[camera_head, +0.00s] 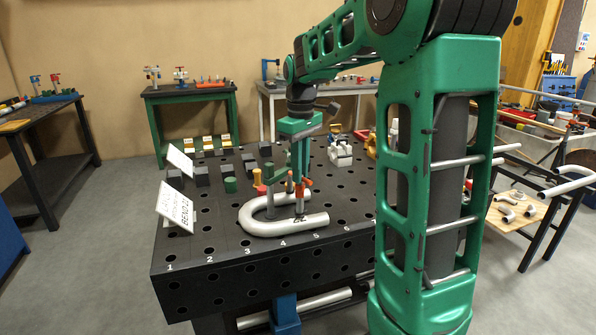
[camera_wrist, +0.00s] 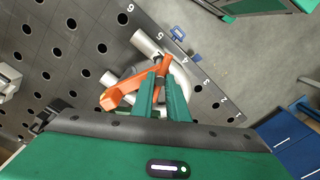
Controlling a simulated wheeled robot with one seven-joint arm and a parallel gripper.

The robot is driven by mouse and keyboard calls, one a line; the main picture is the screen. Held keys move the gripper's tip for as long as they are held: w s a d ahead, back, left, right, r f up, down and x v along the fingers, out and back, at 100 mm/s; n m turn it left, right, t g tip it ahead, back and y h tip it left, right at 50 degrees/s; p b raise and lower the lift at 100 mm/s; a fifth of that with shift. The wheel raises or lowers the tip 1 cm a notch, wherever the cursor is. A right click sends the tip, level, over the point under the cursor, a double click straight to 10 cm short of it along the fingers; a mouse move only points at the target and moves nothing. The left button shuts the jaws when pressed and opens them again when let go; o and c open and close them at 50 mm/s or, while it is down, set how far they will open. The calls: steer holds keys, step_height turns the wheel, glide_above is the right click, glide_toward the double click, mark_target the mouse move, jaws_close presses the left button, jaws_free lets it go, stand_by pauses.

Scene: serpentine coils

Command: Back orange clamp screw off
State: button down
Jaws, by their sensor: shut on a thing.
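The orange clamp screw (camera_head: 303,189) stands over the pale U-shaped pipe (camera_head: 310,221) on the black perforated table. In the wrist view, an orange bar (camera_wrist: 128,86) slants across below my gripper, and the bent pipe (camera_wrist: 148,43) shows behind it. My gripper (camera_head: 298,180) points down over the pipe, shut on the orange clamp screw. In the wrist view, its green fingers (camera_wrist: 160,80) close around an orange part, which they partly hide.
The table (camera_head: 215,262) has numbered holes along its front edge. White sign cards (camera_head: 176,207) stand at its left. The front right of the tabletop is clear.

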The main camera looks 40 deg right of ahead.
steer(key=shift+w+r+n, duration=0.1)
steer(key=shift+w+n, duration=0.05)
steer(key=shift+n, duration=0.45)
steer(key=c, duration=1.7)
jaws_free()
step_height(320, 180, up, 11)
steer(key=shift+f, duration=0.2)
steer(key=s+a+f+m, duration=0.1)
steer(key=s+f+m, duration=0.2)
steer(key=s+f, duration=0.3)
steer(key=s+a+f+m, duration=0.1)
steer(key=s+f+m, duration=0.3)
steer(key=s, duration=0.9)
steer(key=s+a+f+m, duration=0.1)
steer(key=s+f+m, duration=0.3)
steer(key=s+f, duration=0.5)
steer(key=shift+s+f, duration=0.4)
steer(key=shift+s, duration=0.2)
